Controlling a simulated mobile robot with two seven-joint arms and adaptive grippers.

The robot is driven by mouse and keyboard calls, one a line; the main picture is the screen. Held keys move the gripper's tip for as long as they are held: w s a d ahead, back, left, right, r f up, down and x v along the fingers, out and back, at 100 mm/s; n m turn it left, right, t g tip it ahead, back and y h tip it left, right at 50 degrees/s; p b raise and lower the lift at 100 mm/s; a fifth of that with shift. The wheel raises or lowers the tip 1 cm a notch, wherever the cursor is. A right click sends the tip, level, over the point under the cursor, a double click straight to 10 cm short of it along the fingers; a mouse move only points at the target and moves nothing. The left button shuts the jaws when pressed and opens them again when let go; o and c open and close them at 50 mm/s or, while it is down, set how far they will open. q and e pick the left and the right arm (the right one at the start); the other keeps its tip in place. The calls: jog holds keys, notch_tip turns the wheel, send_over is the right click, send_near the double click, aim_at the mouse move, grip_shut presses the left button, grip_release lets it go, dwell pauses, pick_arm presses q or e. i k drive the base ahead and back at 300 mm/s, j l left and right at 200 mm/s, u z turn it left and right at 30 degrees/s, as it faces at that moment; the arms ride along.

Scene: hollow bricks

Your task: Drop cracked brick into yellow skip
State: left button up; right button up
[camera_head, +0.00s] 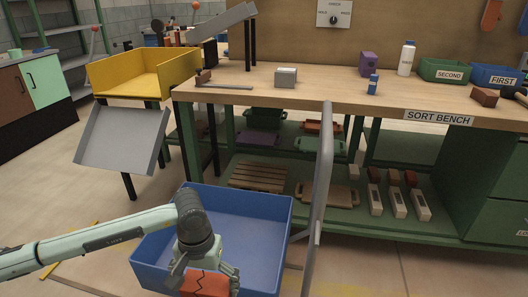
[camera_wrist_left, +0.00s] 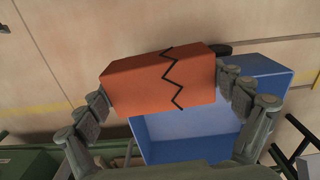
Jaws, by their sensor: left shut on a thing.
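The cracked brick is orange-red with a black zigzag crack. It shows at the bottom of the head view (camera_head: 205,284) and large in the left wrist view (camera_wrist_left: 145,85). My left gripper (camera_head: 206,280) is shut on it, with a finger at each end in the left wrist view (camera_wrist_left: 161,92). The brick is held in front of the blue bin (camera_head: 245,225), overlapping it in both views; its exact height is unclear. The yellow skip (camera_head: 125,84) stands at the upper left, apart from the gripper. I cannot make out my right gripper.
The sort bench (camera_head: 330,90) fills the right, with a grey block (camera_head: 286,77), a purple block (camera_head: 368,64), a white bottle (camera_head: 406,58), a green bin (camera_head: 443,70) and a brown brick (camera_head: 484,97). A grey sloped panel (camera_head: 118,140) sits below the skip. A grey rail (camera_head: 321,180) stands in front.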

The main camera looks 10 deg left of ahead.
aim_at(157, 80)
jog(key=j+u, duration=0.1)
jog(key=j, duration=0.35)
jog(key=i+j+u, duration=0.1)
jog(key=j, duration=0.35)
jog(key=i+j, duration=0.1)
jog(key=j, duration=0.4)
jog(key=j+u, duration=0.15)
jog(key=j, duration=0.3)
